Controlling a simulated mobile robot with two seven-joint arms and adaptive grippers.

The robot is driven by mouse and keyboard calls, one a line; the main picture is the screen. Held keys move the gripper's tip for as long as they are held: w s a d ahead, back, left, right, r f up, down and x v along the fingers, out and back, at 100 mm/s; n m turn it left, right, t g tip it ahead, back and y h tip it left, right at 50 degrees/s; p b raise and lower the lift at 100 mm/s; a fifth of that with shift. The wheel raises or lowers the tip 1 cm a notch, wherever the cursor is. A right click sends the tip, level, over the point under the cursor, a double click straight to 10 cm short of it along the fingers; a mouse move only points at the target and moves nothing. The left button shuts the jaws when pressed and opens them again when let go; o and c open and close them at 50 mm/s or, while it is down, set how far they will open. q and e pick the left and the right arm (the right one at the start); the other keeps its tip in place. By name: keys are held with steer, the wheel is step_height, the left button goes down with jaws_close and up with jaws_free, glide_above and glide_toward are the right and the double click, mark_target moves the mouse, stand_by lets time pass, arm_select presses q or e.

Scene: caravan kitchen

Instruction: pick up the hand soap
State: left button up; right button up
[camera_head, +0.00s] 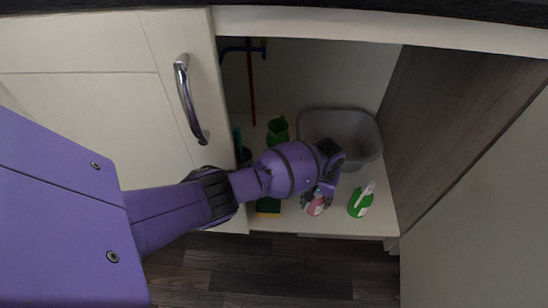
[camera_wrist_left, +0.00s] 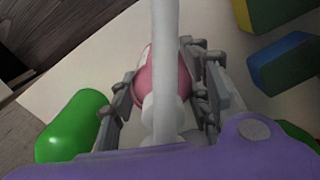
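The hand soap is a pink bottle with a white pump. It stands at the front of the cabinet floor in the head view (camera_head: 315,206), partly hidden by my left gripper (camera_head: 322,194). In the left wrist view the pink body (camera_wrist_left: 160,80) lies between the two fingers of my left gripper (camera_wrist_left: 165,85), and the white pump runs up the middle of the picture. The fingers are close along both sides of the bottle; whether both press on it I cannot tell. My right gripper is not in view.
A green bottle with a white top (camera_head: 360,201) stands just right of the soap. A grey basin (camera_head: 368,128) is behind. The cabinet door (camera_head: 110,100) is at left, a wooden side wall (camera_head: 430,130) at right.

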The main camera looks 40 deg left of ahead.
arm_select(q)
steer(key=shift+w+d+r, duration=0.1)
steer(key=shift+w+r, duration=0.05)
steer(key=shift+w, duration=0.05)
steer(key=c, duration=0.7)
steer(key=shift+r, duration=0.15)
